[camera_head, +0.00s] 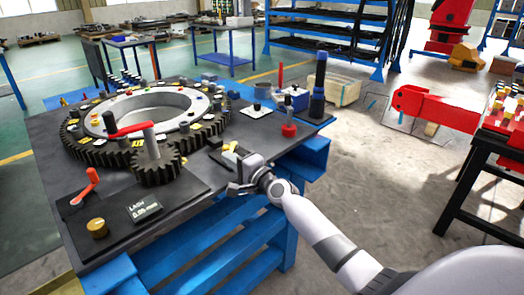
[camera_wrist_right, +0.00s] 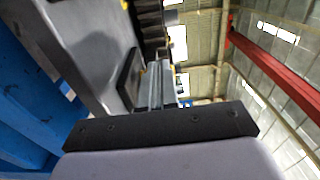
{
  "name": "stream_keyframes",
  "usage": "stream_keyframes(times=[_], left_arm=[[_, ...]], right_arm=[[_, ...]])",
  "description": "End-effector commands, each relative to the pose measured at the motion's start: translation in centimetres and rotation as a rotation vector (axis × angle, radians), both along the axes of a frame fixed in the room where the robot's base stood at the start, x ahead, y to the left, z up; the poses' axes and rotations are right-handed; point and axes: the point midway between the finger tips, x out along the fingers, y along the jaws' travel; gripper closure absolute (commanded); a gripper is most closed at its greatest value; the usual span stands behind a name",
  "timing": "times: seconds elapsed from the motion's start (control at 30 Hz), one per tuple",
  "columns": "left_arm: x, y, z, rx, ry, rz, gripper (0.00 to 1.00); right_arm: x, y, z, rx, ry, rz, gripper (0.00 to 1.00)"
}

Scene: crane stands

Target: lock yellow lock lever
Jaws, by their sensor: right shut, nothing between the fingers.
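A small yellow part (camera_head: 229,147), which looks like the yellow lock lever, shows at the right front edge of the dark worktable (camera_head: 190,205). My right gripper (camera_head: 236,186) is at that edge, just in front of the yellow part and partly hiding it. I cannot tell whether they touch. In the right wrist view the gripper fingers (camera_wrist_right: 160,85) are together with nothing between them, close to the table's edge. A bit of yellow shows just beyond them, too small to make out. My left gripper is not in view.
A red lever (camera_head: 90,178), a yellow knob (camera_head: 97,228) and a small display (camera_head: 144,208) are at the front left. A tall black-blue post (camera_head: 319,85) stands at the right corner.

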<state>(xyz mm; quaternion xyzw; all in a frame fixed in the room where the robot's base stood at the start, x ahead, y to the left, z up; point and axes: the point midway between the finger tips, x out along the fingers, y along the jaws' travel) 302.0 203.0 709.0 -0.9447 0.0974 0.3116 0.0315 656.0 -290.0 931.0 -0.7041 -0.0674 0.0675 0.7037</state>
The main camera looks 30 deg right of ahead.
Motion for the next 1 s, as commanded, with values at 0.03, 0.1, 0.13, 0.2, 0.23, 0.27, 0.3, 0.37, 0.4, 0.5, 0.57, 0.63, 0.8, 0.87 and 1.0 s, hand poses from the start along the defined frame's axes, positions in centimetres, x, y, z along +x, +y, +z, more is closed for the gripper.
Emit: stream_keyframes(times=[0.03,0.1,0.13,0.2,0.23,0.27,0.3,0.37,0.4,0.5,0.57,0.63,0.8,0.87,1.0], left_arm=[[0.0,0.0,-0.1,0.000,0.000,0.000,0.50],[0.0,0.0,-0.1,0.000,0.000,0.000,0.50],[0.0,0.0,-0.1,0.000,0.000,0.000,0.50],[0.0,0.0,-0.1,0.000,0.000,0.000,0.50],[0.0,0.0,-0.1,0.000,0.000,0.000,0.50],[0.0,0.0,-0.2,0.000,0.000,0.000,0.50],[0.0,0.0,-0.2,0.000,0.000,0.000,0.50],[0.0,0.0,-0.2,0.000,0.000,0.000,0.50],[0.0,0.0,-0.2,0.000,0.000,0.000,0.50],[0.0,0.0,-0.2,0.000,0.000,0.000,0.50],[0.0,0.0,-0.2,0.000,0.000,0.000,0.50],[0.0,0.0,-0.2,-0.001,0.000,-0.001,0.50],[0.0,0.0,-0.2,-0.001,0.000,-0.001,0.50],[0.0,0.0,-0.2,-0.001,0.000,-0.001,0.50],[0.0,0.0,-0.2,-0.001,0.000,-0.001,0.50]], right_arm=[[0.2,0.3,0.0,0.003,-0.001,0.001,1.00],[0.4,0.6,0.0,0.002,-0.001,0.001,1.00],[0.5,0.7,0.0,0.001,-0.001,0.001,1.00],[0.7,1.0,0.0,0.002,0.000,0.001,1.00],[0.8,1.1,0.0,0.002,0.000,0.001,1.00],[0.9,1.2,0.0,0.002,-0.001,0.001,1.00],[1.0,1.3,0.0,0.002,-0.001,0.001,1.00],[1.1,1.4,0.1,0.001,-0.001,0.001,1.00],[1.1,1.5,0.0,0.001,-0.001,0.001,1.00],[1.2,1.5,0.0,0.000,0.000,0.001,1.00],[1.3,1.6,0.0,0.000,0.000,0.000,1.00],[1.3,1.6,0.0,0.000,0.000,0.000,1.00],[1.3,1.6,0.0,0.000,0.000,0.000,1.00],[1.3,1.6,0.0,0.000,0.000,0.000,1.00],[1.3,1.6,0.0,0.000,0.000,0.000,1.00]])
